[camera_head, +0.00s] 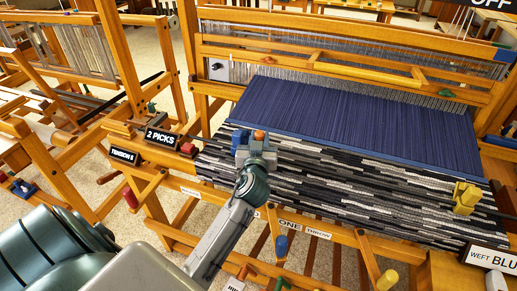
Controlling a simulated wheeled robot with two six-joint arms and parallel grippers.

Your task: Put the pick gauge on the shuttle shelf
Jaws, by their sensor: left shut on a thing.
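My left gripper (258,150) reaches over the near left part of the woven cloth. It is shut on a small orange-brown piece (259,135) that shows at its tip. Most of that piece is hidden by the jaws, so I cannot tell for sure that it is the pick gauge. A blue block (240,138) shows just left of the jaws, at the cloth's left side. I cannot tell which ledge is the shuttle shelf; a wooden front rail (345,240) carries a "ONE THROW" label. My right gripper is not in view.
Blue warp (350,115) and striped cloth (340,190) fill the loom. A yellow block (466,197) sits at the cloth's right edge. Signs "2 PICKS" (161,138) and "WEFT BLU" (488,257) flank it. Coloured pegs, like a blue one (281,246), stick out in front.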

